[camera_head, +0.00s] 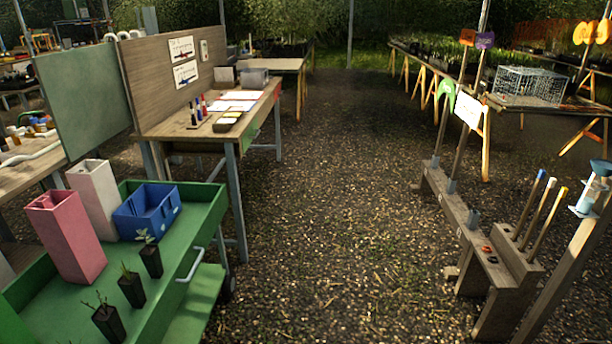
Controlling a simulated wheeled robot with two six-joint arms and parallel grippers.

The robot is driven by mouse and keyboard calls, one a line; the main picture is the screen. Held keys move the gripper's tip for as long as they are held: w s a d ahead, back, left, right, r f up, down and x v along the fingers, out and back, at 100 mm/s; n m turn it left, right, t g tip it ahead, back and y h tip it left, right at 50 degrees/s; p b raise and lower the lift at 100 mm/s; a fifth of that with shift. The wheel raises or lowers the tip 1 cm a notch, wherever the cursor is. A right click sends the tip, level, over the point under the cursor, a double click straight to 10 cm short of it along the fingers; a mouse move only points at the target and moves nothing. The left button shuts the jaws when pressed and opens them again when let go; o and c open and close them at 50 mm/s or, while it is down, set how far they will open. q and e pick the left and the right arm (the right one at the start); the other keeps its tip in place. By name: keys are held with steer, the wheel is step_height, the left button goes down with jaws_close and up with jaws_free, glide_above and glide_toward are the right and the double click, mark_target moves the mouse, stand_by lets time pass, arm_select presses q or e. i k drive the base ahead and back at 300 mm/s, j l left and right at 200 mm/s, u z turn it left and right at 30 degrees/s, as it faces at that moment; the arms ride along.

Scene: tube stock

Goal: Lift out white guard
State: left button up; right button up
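A tall white square guard (96,196), open at the top, stands on the left side of the green trolley (190,262). A taller-looking pink guard (66,238) stands in front of it and hides part of its lower left side. A blue crate (147,212) sits close at its right. What the white guard's base rests in or on is hidden. Neither of my grippers is in view.
Several small black pots with seedlings, one a black pot (131,289), stand along the trolley's front right. A wooden workbench (230,132) is behind. A wooden rack (495,262) with upright handles stands at right. The gravel path (335,200) between is clear.

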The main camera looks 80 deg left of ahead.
mark_target(94, 182)
steer(key=u, duration=3.9)
